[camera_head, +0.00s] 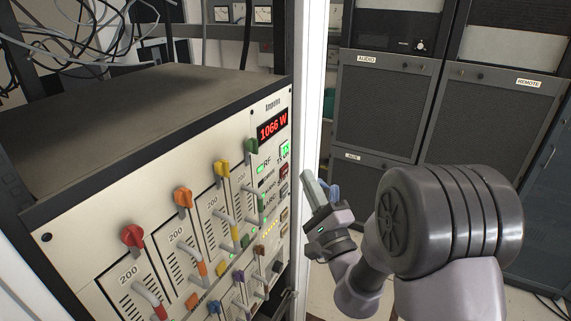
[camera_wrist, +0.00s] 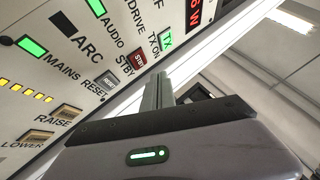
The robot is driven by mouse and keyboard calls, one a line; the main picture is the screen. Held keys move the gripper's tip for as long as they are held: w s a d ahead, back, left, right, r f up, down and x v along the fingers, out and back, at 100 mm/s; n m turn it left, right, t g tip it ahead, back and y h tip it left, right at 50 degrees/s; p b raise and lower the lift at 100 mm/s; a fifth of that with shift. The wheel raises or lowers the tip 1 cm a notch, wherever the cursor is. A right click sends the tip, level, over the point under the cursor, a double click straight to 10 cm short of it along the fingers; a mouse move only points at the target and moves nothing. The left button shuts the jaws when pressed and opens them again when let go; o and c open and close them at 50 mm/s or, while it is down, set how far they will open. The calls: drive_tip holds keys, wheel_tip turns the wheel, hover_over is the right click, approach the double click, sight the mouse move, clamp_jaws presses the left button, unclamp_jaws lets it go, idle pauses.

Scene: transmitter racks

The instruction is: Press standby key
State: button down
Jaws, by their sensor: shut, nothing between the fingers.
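The standby key, a small red key labelled STBY (camera_wrist: 138,60), is on the pale front panel of the transmitter (camera_head: 155,225). In the head view the red key (camera_head: 284,171) sits below the lit green TX ON key (camera_head: 285,150). My gripper (camera_head: 310,178) is shut and empty, just right of the key column. In the wrist view its fingertips (camera_wrist: 161,77) show just below and right of the red key. A gap seems to separate fingers and panel; its depth is hard to judge.
A RESET key (camera_wrist: 107,80) and RAISE key (camera_wrist: 66,112) lie near the standby key. The red display (camera_head: 272,126) reads 1066 W. Coloured handles, including a red one (camera_head: 132,236), stick out of the panel. Dark racks (camera_head: 380,105) stand behind my arm.

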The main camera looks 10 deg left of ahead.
drive_tip(key=shift+w+a, duration=0.2)
drive_tip(key=shift+a, duration=0.3)
drive_tip(key=shift+w+a, duration=0.15)
drive_tip(key=shift+a, duration=0.35)
drive_tip(key=shift+a, duration=0.1)
idle(1.2)
drive_tip(key=shift+w+a, duration=0.15)
drive_tip(key=shift+a, duration=0.1)
drive_tip(key=shift+w+a, duration=0.1)
drive_tip(key=shift+a, duration=0.25)
idle(0.5)
idle(0.4)
drive_tip(key=shift+s+d+b, duration=0.25)
drive_tip(key=shift+d+b, duration=0.25)
drive_tip(key=shift+d, duration=0.2)
drive_tip(key=shift+s+d+b, duration=0.3)
drive_tip(key=shift+d+b, duration=0.15)
drive_tip(key=shift+d, duration=0.35)
drive_tip(key=shift+s+d+b, duration=0.25)
drive_tip(key=shift+d+b, duration=0.2)
drive_tip(key=shift+d, duration=0.3)
drive_tip(key=shift+s+d+b, duration=0.3)
drive_tip(key=shift+d+b, duration=0.15)
drive_tip(key=shift+d, duration=0.35)
